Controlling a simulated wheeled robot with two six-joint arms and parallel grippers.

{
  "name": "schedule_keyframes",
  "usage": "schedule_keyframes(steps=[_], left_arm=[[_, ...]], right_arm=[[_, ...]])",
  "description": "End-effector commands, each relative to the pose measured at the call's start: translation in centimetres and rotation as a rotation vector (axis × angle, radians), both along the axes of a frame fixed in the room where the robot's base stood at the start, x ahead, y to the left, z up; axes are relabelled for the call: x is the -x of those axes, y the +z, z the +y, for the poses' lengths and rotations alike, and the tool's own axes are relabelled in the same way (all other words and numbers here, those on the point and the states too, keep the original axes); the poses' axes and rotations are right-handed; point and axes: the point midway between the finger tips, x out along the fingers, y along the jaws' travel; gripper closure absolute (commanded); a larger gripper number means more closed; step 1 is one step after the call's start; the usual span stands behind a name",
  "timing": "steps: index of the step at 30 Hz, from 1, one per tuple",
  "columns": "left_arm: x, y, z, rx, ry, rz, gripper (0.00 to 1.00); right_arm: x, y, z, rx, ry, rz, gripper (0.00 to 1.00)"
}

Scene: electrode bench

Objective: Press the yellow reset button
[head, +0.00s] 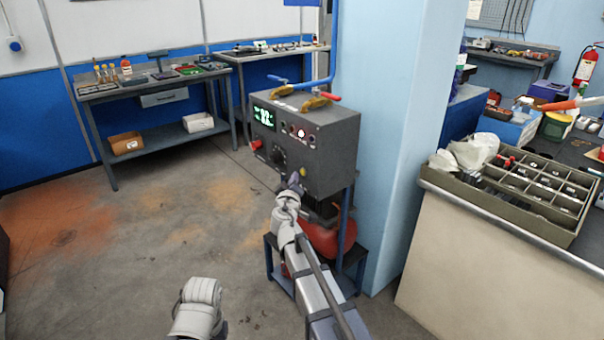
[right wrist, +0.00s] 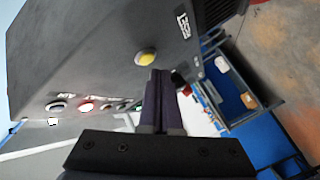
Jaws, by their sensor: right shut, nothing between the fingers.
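The grey control box (head: 320,150) stands on a blue-legged stand, with a lit green display (head: 264,117) on its front. The round yellow button (right wrist: 146,57) shows on the box face in the right wrist view. In the head view it is a small yellow spot (head: 303,171) low on the front, beside my right gripper (head: 293,180). My right gripper is shut and empty, also seen in the right wrist view (right wrist: 160,73). Its fingertips lie close to the button, slightly to one side; I cannot tell if they touch. My left gripper is not in view.
A red knob (head: 257,144) and other small buttons sit on the same face. Two clamps with yellow parts (head: 315,103) lie on top of the box. A red tank (head: 325,238) is beneath. A blue pillar (head: 405,130) stands right of it; the floor left is open.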

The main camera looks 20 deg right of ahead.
Motion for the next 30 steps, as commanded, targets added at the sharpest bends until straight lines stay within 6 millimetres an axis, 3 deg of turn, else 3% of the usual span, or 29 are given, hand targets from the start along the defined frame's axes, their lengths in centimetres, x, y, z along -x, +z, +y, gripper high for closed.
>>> schedule_keyframes(steps=[30], left_arm=[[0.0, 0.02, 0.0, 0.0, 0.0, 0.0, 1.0]], right_arm=[[-0.32, 0.01, -0.89, 0.0, 0.0, 0.0, 1.0]])
